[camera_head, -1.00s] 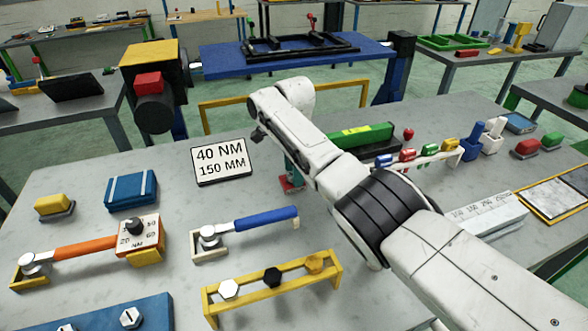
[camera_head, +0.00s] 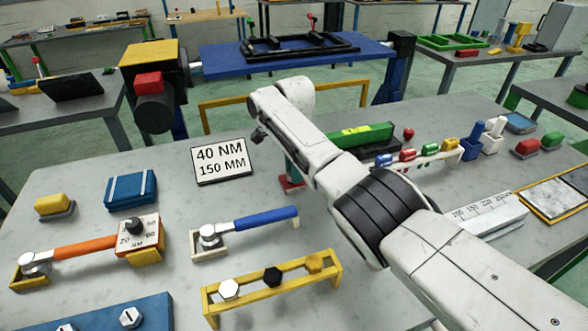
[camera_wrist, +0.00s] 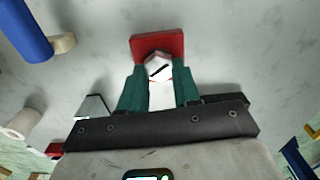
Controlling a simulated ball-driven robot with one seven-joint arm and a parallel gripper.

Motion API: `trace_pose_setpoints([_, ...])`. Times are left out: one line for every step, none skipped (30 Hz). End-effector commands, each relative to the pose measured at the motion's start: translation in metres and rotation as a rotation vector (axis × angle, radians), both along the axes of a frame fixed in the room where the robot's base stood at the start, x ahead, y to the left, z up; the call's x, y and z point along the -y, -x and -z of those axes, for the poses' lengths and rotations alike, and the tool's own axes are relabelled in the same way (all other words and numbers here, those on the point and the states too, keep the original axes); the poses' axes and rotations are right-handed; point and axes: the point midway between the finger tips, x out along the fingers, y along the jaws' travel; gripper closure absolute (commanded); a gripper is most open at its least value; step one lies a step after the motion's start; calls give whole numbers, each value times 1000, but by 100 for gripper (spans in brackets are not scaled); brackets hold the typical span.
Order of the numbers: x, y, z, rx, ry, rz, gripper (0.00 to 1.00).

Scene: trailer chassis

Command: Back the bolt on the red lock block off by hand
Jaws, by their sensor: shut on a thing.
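The red lock block (camera_wrist: 157,44) stands on the grey bench, in the upper middle of the wrist view. A pale hex bolt head with a dark mark (camera_wrist: 157,66) shows at its near side. My gripper (camera_wrist: 158,78) has its green fingers on either side of the bolt head and is shut on it. In the head view only a small part of the red block (camera_head: 287,185) shows below my arm. There my arm hides the bolt and most of the gripper.
A sign reading 40 NM, 150 MM (camera_head: 222,160) stands left of the block. A blue-handled wrench (camera_head: 262,218) and a yellow rack of bolts (camera_head: 270,290) lie in front. A green bar (camera_head: 362,135) and a rack of coloured pieces (camera_head: 430,154) are to the right.

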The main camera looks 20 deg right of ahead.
Motion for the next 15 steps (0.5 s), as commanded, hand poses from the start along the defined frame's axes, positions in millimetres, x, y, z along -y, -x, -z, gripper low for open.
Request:
trace_pose_setpoints([0, 0, 0, 1, 0, -24, 99])
trace_pose_setpoints([0, 0, 0, 1, 0, -40, 99])
trace_pose_setpoints([0, -1, 1, 1, 0, -65, 99])
trace_pose_setpoints([0, -1, 1, 1, -1, -87, 99])
trace_pose_setpoints([0, -1, 1, 1, -1, -109, 99])
trace_pose_setpoints([0, -1, 1, 0, -1, -141, 99])
trace_pose_setpoints([0, -1, 1, 0, 0, -166, 99])
trace_pose_setpoints([0, -1, 1, 0, 0, -192, 99])
trace_pose_setpoints([-1, -1, 1, 0, 0, -229, 99])
trace_pose_setpoints([-1, -1, 1, 1, -1, -257, 99])
trace_pose_setpoints([-1, -2, 1, 1, -1, -286, 99])
trace_pose_setpoints([-1, -2, 1, 1, -1, -325, 99])
trace_pose_setpoints([-1, -2, 1, 1, 0, -353, 99])
trace_pose_setpoints([-1, -2, 1, 2, 0, -382, 99])
trace_pose_setpoints([-1, -2, 1, 2, 0, -419, 99])
